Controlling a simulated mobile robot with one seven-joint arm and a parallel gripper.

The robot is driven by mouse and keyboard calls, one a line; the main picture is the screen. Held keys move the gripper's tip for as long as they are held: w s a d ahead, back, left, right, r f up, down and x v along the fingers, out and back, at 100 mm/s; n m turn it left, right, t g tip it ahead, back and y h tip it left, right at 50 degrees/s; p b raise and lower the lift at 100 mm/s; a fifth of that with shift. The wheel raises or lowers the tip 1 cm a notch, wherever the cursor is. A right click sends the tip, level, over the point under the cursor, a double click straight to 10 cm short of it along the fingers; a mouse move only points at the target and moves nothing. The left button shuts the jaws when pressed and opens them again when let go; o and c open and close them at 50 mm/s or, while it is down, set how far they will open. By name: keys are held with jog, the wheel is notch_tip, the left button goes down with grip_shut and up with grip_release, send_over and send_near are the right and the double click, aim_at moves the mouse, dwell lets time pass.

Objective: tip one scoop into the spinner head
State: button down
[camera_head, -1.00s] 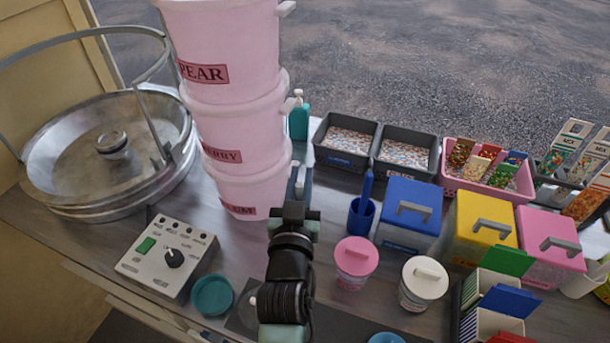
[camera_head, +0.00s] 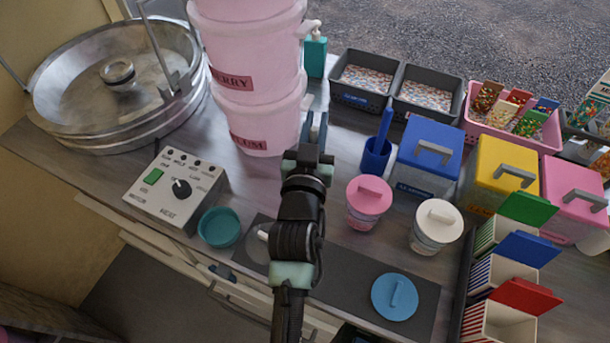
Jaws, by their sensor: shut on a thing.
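The spinner head (camera_head: 117,72) is a small round metal hub in the middle of a wide metal pan (camera_head: 75,140) at the upper left. My gripper (camera_head: 314,128) is at the centre, just right of the lowest pink tub (camera_head: 265,125) and well to the right of the spinner. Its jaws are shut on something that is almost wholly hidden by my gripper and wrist. I cannot make out a scoop or its contents.
A control box (camera_head: 175,188) and a teal bowl (camera_head: 219,227) stand in front of the pan. The stacked pink tubs stand between my gripper and the spinner.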

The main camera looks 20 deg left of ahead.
notch_tip(320, 180, down, 6)
jog(key=b, duration=0.5)
jog(key=shift+r, duration=0.1)
dwell(0.5)
notch_tip(320, 180, up, 11)
jog(key=p, duration=0.8)
jog(key=shift+f+p, duration=0.2)
jog(key=shift+p, duration=0.15)
